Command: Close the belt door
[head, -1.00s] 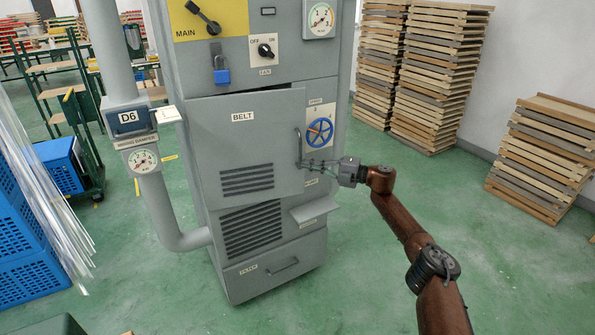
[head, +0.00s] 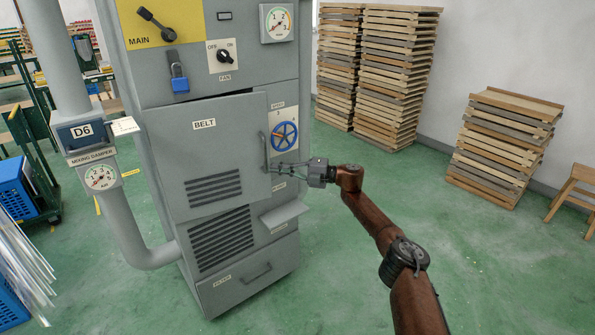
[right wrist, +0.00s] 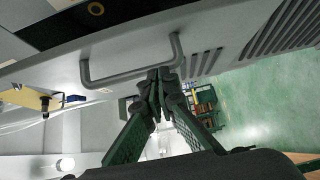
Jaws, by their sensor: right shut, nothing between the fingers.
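The grey belt door (head: 195,155), labelled BELT, is on the front of a tall grey cabinet. It stands slightly ajar, with a dark gap along its top edge. Its bar handle (head: 263,152) is at the door's right edge. My right gripper (head: 272,167) is at the handle's lower part, its fingers pointing left toward the door. In the right wrist view the gripper (right wrist: 158,76) is shut and empty, its tips close against the handle bar (right wrist: 130,45); I cannot tell if they touch. My left gripper is not in view.
A blue handwheel (head: 284,136) sits right of the handle, and a small shelf (head: 284,214) juts out below. A duct (head: 135,225) stands left of the cabinet. Stacked wooden trays (head: 510,145) stand at the right. The green floor (head: 330,270) in front is clear.

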